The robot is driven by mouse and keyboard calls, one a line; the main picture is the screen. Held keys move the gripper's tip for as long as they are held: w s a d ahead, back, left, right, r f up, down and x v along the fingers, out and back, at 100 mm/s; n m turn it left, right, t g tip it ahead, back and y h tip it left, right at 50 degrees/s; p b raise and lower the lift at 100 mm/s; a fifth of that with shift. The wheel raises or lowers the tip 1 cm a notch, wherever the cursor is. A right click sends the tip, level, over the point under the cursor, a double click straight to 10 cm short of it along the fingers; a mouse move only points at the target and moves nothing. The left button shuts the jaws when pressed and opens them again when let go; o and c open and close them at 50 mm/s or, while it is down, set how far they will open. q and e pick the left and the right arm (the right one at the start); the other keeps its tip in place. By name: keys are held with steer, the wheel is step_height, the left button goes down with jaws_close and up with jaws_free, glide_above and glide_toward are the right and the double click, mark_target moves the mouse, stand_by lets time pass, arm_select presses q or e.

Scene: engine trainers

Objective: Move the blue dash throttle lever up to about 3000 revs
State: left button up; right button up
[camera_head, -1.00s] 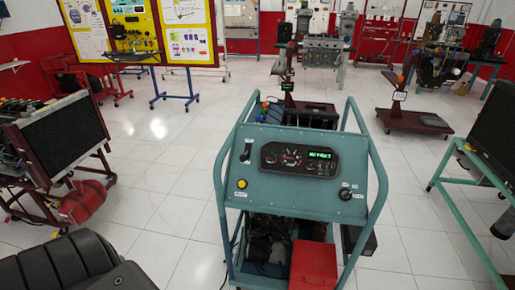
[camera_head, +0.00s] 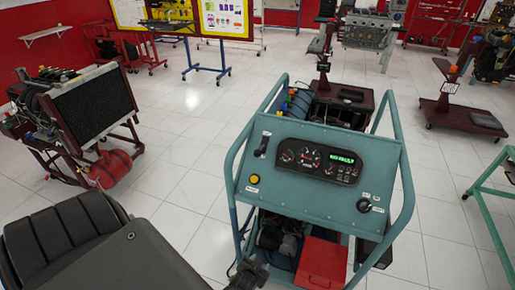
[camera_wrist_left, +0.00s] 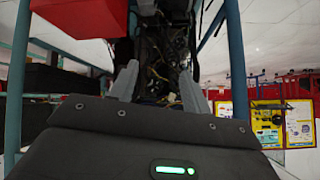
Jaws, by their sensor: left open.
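The blue-green dash panel (camera_head: 310,200) stands tilted on a tubular frame in the head view. The small dark throttle lever (camera_head: 262,145) sits at its upper left, beside the gauges and the green-lit rev display (camera_head: 343,159). My left gripper shows as a dark shape (camera_head: 247,275) at the bottom edge, below the panel and well apart from the lever. In the left wrist view my left gripper (camera_wrist_left: 158,85) is open with nothing between its fingers; the engine wiring lies beyond. The lever does not show there. My right gripper is not in view.
A red box (camera_head: 322,262) sits low on the trainer, also seen in the left wrist view (camera_wrist_left: 78,20). Tiled floor is clear left of the trainer.

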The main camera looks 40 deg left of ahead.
arm_select(q)
steer(key=w+a+r+n+t+y, duration=0.1)
steer(key=w+r, duration=0.2)
steer(key=r, duration=0.3)
steer(key=w+a+r+n+t+y+p, duration=0.1)
steer(key=w+r, duration=0.2)
steer(key=r, duration=0.4)
steer(key=w+a+r+n+t, duration=0.1)
steer(key=w+r, duration=0.1)
steer(key=r, duration=0.4)
steer(key=shift+w+a+r+y, duration=0.15)
steer(key=shift+w+a+y, duration=0.2)
steer(key=shift+w+y, duration=0.05)
steer(key=n+t+y+p, duration=0.2)
steer(key=n+y, duration=0.3)
steer(key=y, duration=0.1)
glide_toward(257, 156)
steer(key=w, duration=0.1)
steer(key=p+x, duration=0.2)
steer(key=x, duration=0.8)
steer(key=shift+s+a, duration=0.15)
steer(key=shift+a, duration=0.05)
steer(key=shift+w+a, duration=0.35)
steer(key=shift+w, duration=0.05)
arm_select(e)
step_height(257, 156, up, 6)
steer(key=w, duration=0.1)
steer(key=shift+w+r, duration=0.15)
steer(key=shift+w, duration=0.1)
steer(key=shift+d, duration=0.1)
